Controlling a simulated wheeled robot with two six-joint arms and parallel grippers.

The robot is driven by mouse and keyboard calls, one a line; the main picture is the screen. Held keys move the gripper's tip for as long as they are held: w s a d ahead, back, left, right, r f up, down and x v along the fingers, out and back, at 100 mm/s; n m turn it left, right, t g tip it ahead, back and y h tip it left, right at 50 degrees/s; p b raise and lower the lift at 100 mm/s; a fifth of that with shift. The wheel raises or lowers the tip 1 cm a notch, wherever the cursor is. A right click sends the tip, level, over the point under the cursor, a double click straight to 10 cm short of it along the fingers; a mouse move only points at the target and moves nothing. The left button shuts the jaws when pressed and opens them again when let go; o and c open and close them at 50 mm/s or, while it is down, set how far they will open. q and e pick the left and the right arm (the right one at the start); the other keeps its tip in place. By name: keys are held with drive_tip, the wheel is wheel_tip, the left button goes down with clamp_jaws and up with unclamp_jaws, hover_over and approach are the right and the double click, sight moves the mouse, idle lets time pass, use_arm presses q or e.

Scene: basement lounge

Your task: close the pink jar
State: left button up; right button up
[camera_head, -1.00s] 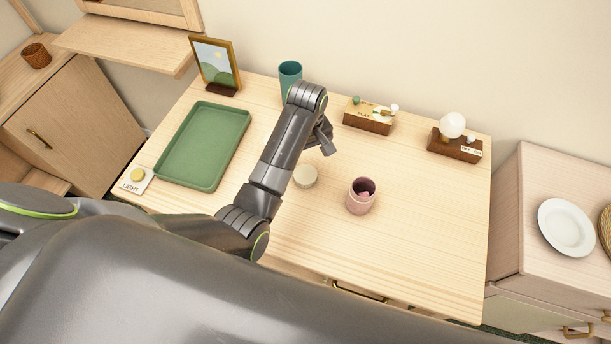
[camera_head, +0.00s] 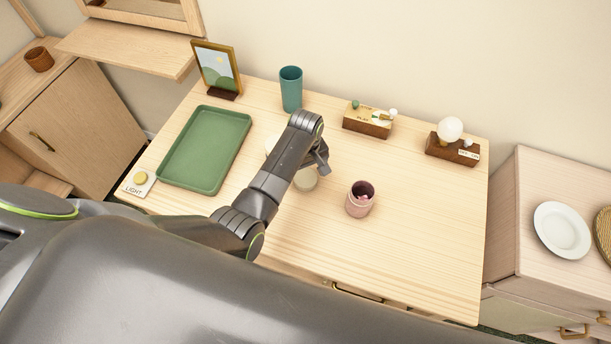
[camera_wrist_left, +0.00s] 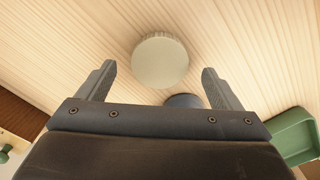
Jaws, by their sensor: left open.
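The pink jar (camera_head: 356,207) stands upright and open on the table, with small pink things inside. It is outside the left wrist view. A round cream lid (camera_head: 306,182) lies on the table left of the jar, partly hidden by my left gripper. It also shows in the left wrist view (camera_wrist_left: 160,61), just beyond the fingertips and centred between them. My left gripper (camera_head: 318,167) is open and empty above the table, close to the lid; its fingers also show in the left wrist view (camera_wrist_left: 155,78). My right gripper is not in view.
A green tray (camera_head: 205,150) lies left of my arm. A pale round thing (camera_head: 270,142) shows partly behind the arm. A teal cup (camera_head: 291,90), picture frame (camera_head: 217,70), two wooden blocks (camera_head: 366,127) (camera_head: 453,152) line the back. The table right of the jar is clear.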

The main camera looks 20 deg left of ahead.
sight(305, 179)
use_arm(q)
drive_tip(key=shift+f, duration=1.25)
drive_tip(key=shift+c, duration=0.4)
drive_tip(key=c, duration=1)
